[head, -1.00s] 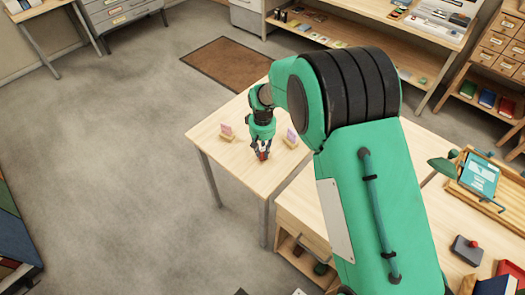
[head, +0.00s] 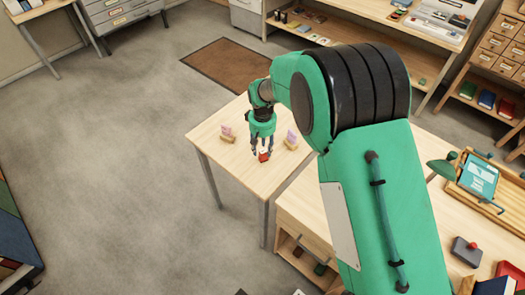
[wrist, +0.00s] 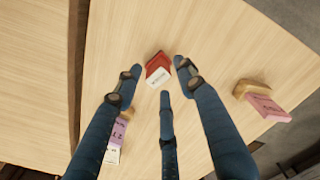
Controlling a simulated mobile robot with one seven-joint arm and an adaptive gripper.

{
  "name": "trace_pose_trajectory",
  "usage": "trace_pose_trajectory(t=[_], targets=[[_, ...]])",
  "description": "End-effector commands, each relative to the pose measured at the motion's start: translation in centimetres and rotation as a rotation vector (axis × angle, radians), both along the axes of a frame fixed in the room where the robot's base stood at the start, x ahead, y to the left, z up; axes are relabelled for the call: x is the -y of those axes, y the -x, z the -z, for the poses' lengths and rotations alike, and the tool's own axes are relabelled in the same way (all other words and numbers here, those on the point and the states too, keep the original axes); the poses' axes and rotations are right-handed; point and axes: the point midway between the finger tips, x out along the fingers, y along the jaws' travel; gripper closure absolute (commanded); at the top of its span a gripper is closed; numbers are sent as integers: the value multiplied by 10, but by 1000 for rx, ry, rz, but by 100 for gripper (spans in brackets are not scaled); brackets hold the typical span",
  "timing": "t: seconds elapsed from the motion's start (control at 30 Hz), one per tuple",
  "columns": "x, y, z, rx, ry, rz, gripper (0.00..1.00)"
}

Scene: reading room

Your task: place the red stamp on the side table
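The red stamp (head: 264,156) sits on the light wooden side table (head: 225,165). In the wrist view the red stamp (wrist: 157,62) shows a red body and a white label with small print. My gripper (head: 262,151) is just above it, with its fingers spread. In the wrist view the three blue fingers of my gripper (wrist: 158,78) stand apart, and the stamp shows between and beyond their tips, with no finger seen pressing on it.
Two small card holders stand on the side table: one with a pink card (head: 228,134) on the left, one with a purple card (head: 291,139) on the right. A larger desk (head: 310,205) adjoins at the right. The table's front left is clear.

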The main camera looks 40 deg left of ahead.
Motion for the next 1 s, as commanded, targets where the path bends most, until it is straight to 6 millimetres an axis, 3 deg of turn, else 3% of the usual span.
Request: trace_pose_trajectory(t=[0.3,0.5,0.7,1.0], targets=[[0,0,-56,1,-2,0,61],[0,0,-80,0,-1,0,61],[0,1,-91,0,0,0,61],[0,1,-92,0,0,0,61]])
